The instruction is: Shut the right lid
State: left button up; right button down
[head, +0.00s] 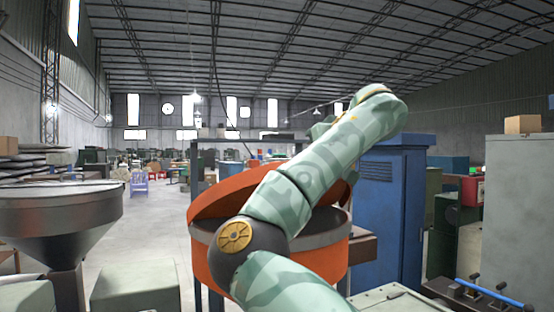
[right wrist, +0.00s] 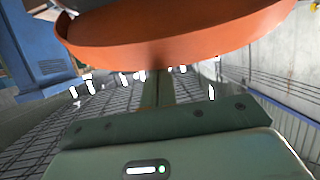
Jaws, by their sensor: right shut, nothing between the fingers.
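An orange round lid (head: 225,190) sits tilted above an orange drum with a grey rim (head: 335,262) in the middle of the head view. A dark gap shows between lid and rim on the right, so the lid is partly open. My camouflage-green arm crosses in front and hides the middle of both. In the right wrist view, a large orange curved surface (right wrist: 190,45) fills the top; I cannot tell whether it is lid or drum. My right gripper (right wrist: 157,85) is shut and empty, pointing toward that surface; contact is unclear. My left gripper is not in view.
A grey conical hopper (head: 60,225) stands at the left. A tall blue cabinet (head: 400,200) is close on the right of the drum, with a grey cabinet (head: 518,210) farther right. A blue bar (head: 490,292) lies at the lower right. Open floor shows left of the drum.

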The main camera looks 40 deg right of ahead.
jog(key=s+f+t+b, duration=0.1)
jog(key=f+b, duration=0.1)
jog(key=a+f+b, duration=0.1)
jog(key=f+b, duration=0.1)
jog(key=b, duration=0.1)
jog(key=s+f+t+b, duration=0.1)
jog(key=f+b, duration=0.2)
jog(key=shift+s+a+t+h, duration=0.25)
jog(key=shift+s+t+h, duration=0.05)
jog(key=shift+h, duration=0.1)
pick_arm(q)
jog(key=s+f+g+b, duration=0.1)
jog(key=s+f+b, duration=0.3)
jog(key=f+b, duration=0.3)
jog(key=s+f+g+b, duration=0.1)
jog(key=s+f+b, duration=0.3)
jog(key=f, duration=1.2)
jog(key=b, duration=0.3)
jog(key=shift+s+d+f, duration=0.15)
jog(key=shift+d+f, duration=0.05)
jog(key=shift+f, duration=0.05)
pick_arm(e)
notch_tip(320, 180, down, 9)
jog(key=s+t+h, duration=0.1)
jog(key=s+t, duration=0.1)
jog(key=t, duration=0.3)
jog(key=shift+s+a+h, duration=0.3)
jog(key=shift+s, duration=0.1)
jog(key=shift+s, duration=0.1)
